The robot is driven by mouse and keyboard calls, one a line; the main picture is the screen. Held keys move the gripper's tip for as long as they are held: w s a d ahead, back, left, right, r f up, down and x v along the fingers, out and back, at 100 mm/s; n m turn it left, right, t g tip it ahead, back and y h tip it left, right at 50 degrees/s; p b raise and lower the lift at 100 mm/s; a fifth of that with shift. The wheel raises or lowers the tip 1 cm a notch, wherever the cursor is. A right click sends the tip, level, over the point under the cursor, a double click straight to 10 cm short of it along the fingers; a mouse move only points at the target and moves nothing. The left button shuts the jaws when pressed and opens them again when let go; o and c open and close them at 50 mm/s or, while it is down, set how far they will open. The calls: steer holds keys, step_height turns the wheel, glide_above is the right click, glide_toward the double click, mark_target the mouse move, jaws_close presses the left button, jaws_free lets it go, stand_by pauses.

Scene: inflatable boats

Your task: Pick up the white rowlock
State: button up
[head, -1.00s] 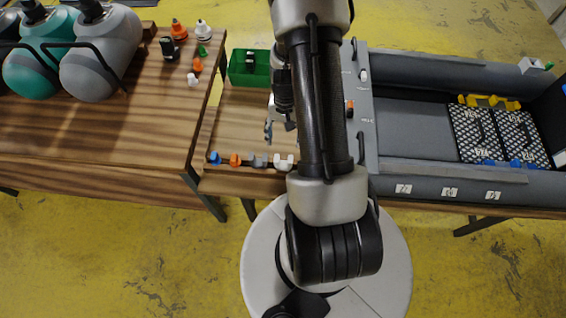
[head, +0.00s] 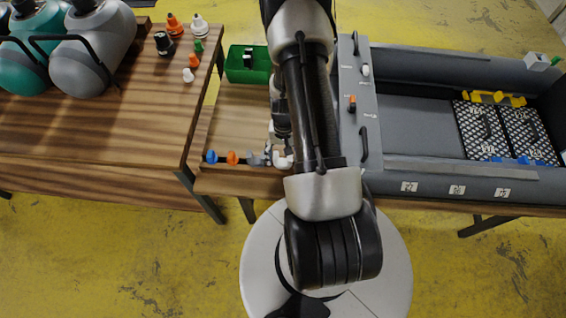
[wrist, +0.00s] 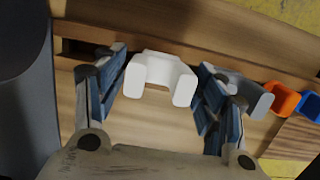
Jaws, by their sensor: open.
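The white rowlock (wrist: 160,75), a U-shaped piece, is in the wrist view between the two blue-padded fingers of my gripper (wrist: 157,82). The fingers are open, one on each side, with a visible gap to it at the left; the right finger is close to it. In the head view the white rowlock (head: 284,163) is at the table's front edge, partly hidden by my arm, with my gripper (head: 268,150) at it. Whether the fingers touch it I cannot tell.
A grey rowlock (wrist: 246,93) stands close beside my right finger in the wrist view, then an orange one (wrist: 282,98) and a blue one (wrist: 311,107). A green box (head: 248,70) is at the back. The grey boat (head: 420,190) lies at the right.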

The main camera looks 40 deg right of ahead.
steer(key=c, duration=0.9)
steer(key=shift+o, duration=0.2)
steer(key=shift+r, duration=0.15)
step_height(320, 180, up, 21)
steer(key=p, duration=0.7)
